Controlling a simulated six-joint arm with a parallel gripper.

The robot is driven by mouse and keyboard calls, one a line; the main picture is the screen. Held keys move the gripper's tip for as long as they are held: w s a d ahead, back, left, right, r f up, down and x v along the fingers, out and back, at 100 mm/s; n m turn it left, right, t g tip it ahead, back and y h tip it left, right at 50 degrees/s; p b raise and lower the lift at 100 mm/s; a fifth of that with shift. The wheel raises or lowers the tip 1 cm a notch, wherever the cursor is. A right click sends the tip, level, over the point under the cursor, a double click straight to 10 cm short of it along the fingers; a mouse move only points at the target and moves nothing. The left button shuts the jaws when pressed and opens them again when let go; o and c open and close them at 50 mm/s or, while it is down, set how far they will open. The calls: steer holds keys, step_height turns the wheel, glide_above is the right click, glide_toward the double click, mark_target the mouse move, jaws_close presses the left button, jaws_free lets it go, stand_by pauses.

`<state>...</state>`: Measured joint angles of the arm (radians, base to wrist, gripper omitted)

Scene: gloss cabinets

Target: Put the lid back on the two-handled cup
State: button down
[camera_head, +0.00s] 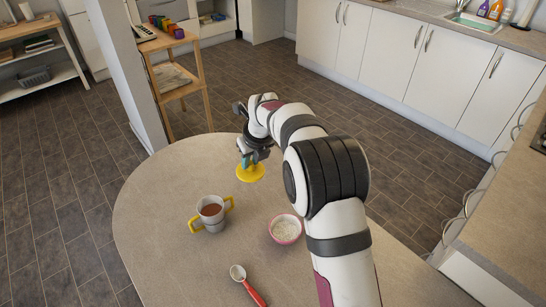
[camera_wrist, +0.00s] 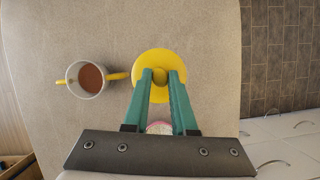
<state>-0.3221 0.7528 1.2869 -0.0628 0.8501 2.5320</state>
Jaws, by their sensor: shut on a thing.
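The two-handled cup (camera_head: 211,212) is grey-white with yellow handles and stands upright on the table, open, with brown liquid inside. It also shows at the left of the wrist view (camera_wrist: 88,78). The lid (camera_head: 251,173) is a round yellow disc with a knob; in the wrist view the lid (camera_wrist: 158,58) lies under my fingertips. My gripper (camera_head: 248,157) is shut on the lid's knob, behind and to the right of the cup in the head view. I cannot tell for sure whether the lid is clear of the table.
A pink-rimmed bowl (camera_head: 285,229) with pale contents stands right of the cup. A red-handled spoon (camera_head: 248,284) lies near the front. The table (camera_head: 150,210) is bare left of the cup. A wooden shelf (camera_head: 180,90) stands beyond the table.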

steer(key=s+a+r+n+y, duration=0.1)
steer(key=s+a+r+n, duration=0.2)
steer(key=s+a, duration=0.6)
step_height(320, 180, down, 7)
steer(key=shift+a+r+n+g, duration=0.15)
steer(key=shift+a+n+g, duration=0.15)
steer(key=shift+a+g, duration=0.1)
steer(key=shift+s+d, duration=0.1)
stand_by(1.2)
steer(key=shift+c, duration=0.8)
jaws_free()
